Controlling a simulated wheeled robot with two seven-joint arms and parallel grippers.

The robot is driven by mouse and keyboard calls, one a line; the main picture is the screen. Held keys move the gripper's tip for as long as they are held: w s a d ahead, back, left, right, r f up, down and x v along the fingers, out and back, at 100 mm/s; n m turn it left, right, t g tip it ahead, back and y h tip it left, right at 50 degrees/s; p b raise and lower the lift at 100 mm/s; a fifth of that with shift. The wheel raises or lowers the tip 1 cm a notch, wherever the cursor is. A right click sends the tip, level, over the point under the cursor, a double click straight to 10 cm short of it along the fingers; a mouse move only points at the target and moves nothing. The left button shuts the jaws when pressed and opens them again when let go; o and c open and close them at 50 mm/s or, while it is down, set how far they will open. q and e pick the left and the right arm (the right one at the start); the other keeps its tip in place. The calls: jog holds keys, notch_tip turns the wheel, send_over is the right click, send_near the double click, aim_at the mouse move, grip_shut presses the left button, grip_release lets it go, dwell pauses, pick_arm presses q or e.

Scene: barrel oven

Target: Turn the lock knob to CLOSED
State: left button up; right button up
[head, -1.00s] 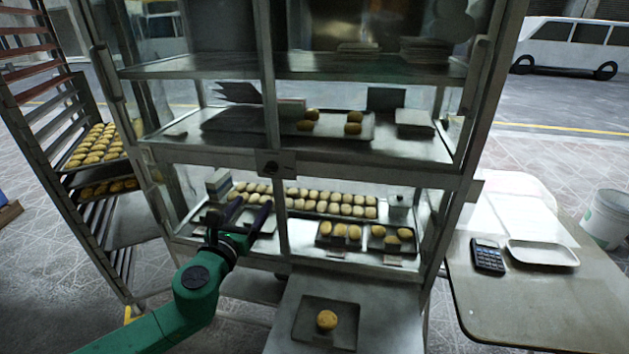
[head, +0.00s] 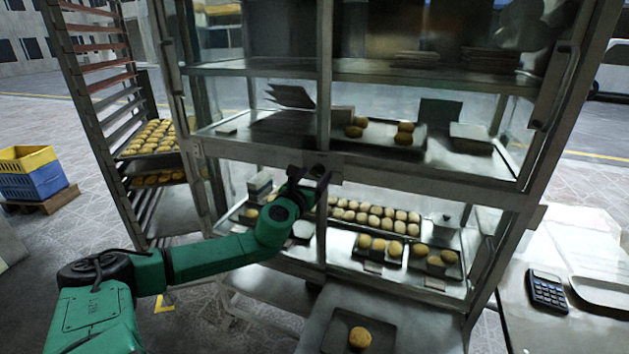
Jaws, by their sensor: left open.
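The lock knob (head: 320,169) is a small dark knob on a metal plate in the middle of the cabinet's horizontal rail, partly hidden by my gripper. I cannot read any marking on it. My left gripper (head: 309,177) is open, with its dark fingers right at the knob, one on its left and one at its lower right. I cannot tell whether they touch it. My right gripper is not in view.
The glass-fronted cabinet (head: 440,184) holds trays of buns on its shelves. A tray rack (head: 95,110) stands at the left, with yellow and blue crates (head: 35,175) beyond it. A table with a calculator (head: 547,290) is at the right. A tray with one bun (head: 335,335) sits below.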

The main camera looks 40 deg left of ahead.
pick_arm(q)
jog(key=shift+w, duration=0.15)
grip_shut()
